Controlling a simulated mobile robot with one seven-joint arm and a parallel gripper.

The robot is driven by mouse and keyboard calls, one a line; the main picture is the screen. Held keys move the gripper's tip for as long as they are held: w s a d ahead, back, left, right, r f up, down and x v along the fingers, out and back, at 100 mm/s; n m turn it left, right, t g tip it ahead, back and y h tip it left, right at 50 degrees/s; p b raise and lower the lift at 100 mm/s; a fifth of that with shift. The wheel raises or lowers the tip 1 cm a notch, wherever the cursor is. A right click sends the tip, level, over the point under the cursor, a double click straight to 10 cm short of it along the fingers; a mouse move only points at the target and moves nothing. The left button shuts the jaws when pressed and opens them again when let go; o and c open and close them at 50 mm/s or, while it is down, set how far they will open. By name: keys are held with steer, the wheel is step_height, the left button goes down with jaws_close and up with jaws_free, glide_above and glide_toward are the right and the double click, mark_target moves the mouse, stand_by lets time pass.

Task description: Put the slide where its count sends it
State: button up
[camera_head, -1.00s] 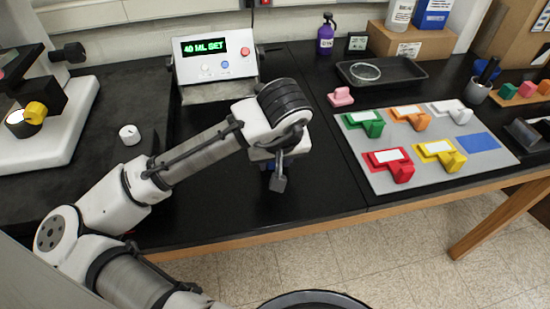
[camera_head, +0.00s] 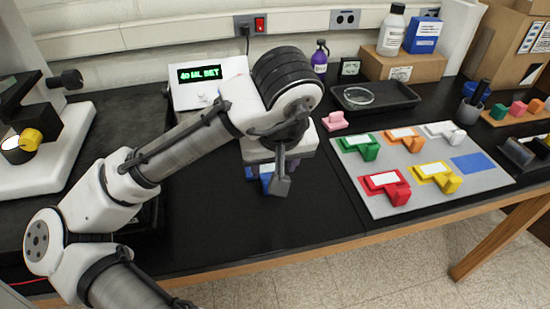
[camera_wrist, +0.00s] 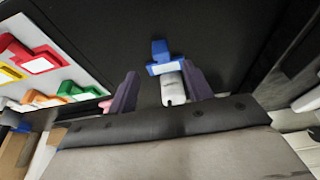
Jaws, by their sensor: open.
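A blue piece with a white label, likely the slide in its holder (camera_wrist: 160,50), lies on the black bench in the wrist view. Its blue also shows under my gripper in the head view (camera_head: 266,174), mostly hidden by the hand. My gripper (camera_wrist: 160,72) is open, with its two dark fingers on either side of the blue piece's near end. I cannot tell whether they touch it. A grey board (camera_head: 374,206) at right carries red (camera_head: 385,187), yellow (camera_head: 440,177), green (camera_head: 360,146), orange (camera_head: 405,140) and white (camera_head: 446,134) pieces. A flat blue patch (camera_head: 473,163) on it is bare.
A pink block (camera_head: 334,121) stands behind the board's left corner. A dark tray with a round dish (camera_head: 360,97) is behind. A display box (camera_head: 208,82) reading "40 ML SET" is behind my arm. A microscope (camera_head: 45,150) stands at left. The bench front is clear.

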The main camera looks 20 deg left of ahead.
steer(key=shift+v, duration=1.1)
